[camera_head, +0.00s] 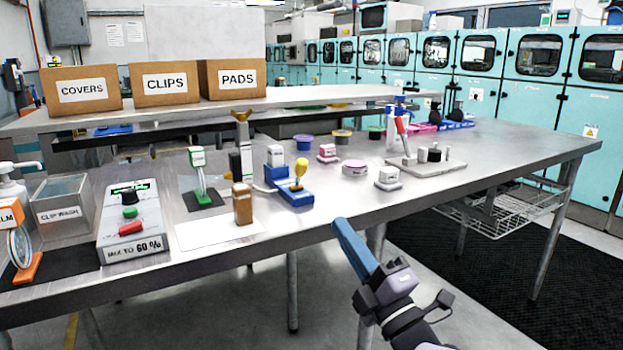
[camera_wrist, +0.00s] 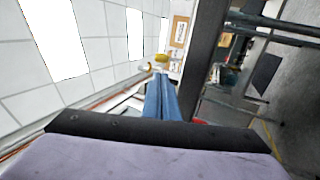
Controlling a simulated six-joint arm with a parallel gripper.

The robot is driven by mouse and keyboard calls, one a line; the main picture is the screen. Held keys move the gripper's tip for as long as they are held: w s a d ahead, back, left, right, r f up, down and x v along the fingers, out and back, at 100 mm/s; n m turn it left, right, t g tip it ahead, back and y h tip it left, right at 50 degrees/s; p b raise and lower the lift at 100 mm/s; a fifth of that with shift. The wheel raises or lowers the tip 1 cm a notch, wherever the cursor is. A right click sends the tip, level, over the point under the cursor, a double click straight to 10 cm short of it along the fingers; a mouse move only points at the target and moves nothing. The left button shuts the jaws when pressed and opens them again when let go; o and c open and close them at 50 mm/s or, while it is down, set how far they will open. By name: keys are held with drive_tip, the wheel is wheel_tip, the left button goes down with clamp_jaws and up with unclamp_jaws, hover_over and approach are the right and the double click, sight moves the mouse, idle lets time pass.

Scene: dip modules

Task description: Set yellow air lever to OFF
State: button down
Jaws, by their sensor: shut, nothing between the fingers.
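The yellow air lever (camera_head: 299,172) has a rounded yellow knob on a short stem. It rises from a blue base (camera_head: 292,193) near the front edge of the bench. I cannot read any ON or OFF marking at this size. My gripper (camera_head: 340,224) has long blue fingers that are shut and empty. It is in front of the bench edge, to the right of and nearer than the lever, and not touching it. In the wrist view the fingertips (camera_wrist: 161,79) point toward a small yellow shape that I cannot identify surely.
A brown wooden block (camera_head: 243,206) and a green-topped stand (camera_head: 200,180) are left of the lever. A small white-grey module (camera_head: 388,179) and a plate with a red-handled lever (camera_head: 428,163) are to its right. The front bench strip right of the blue base is clear.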

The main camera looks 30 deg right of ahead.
drive_tip(key=p+x, duration=0.2)
drive_tip(key=p, duration=1.2)
approach(304, 169)
drive_tip(key=x, duration=0.5)
drive_tip(key=shift+s, duration=0.1)
drive_tip(key=shift+w+r, duration=0.15)
drive_tip(key=shift+w, duration=0.65)
drive_tip(key=shift+r+p, duration=0.15)
drive_tip(key=shift+p, duration=0.2)
